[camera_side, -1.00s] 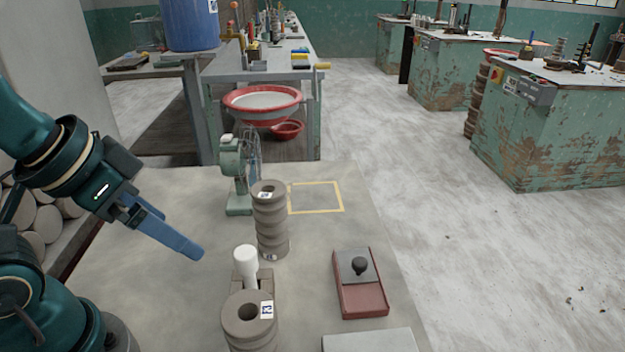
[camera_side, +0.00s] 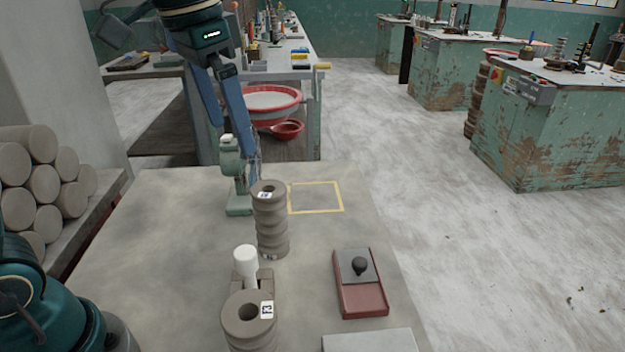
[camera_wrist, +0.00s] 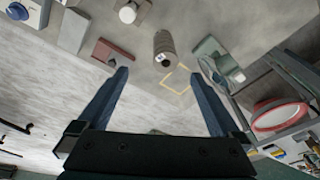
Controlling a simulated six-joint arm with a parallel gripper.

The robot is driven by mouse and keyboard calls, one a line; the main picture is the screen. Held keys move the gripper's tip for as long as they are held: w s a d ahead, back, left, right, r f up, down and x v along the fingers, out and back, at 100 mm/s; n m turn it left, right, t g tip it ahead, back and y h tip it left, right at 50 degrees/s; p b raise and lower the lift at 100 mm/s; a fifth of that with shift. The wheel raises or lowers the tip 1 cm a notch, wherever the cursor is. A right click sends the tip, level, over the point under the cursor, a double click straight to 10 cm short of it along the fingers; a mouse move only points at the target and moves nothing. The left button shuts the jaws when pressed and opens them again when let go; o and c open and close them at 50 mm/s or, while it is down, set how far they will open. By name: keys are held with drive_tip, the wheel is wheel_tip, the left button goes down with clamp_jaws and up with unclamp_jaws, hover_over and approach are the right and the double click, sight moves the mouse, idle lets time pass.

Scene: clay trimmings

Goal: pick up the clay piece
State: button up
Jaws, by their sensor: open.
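My gripper (camera_side: 235,140) is raised over the far part of the table in the side view, its two blue fingers apart and pointing down. It also shows in the wrist view (camera_wrist: 160,76), open with nothing between the fingers. I cannot tell for certain which thing is the clay piece. A tall grey ribbed stack (camera_side: 270,222) with a label stands upright near the table's middle, and is also in the wrist view (camera_wrist: 164,48). A second, labelled grey ring-shaped stack (camera_side: 240,330) stands nearer the camera. Neither is touched by the gripper.
A yellow taped square (camera_side: 340,198) on the table is empty. A white-topped cylinder (camera_side: 245,262) stands between the stacks. A red tray (camera_side: 360,300) with a black knob lies right.

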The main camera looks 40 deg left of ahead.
sight(272, 222)
drive_tip(key=shift+w+a+f+m+g, duration=0.5)
drive_tip(key=shift+w+f+m+g, duration=0.45)
drive_tip(key=shift+w+f, duration=1.95)
drive_tip(key=f, duration=1.6)
drive_tip(key=shift+w+f, duration=0.1)
drive_tip(key=shift+w, duration=0.25)
clamp_jaws()
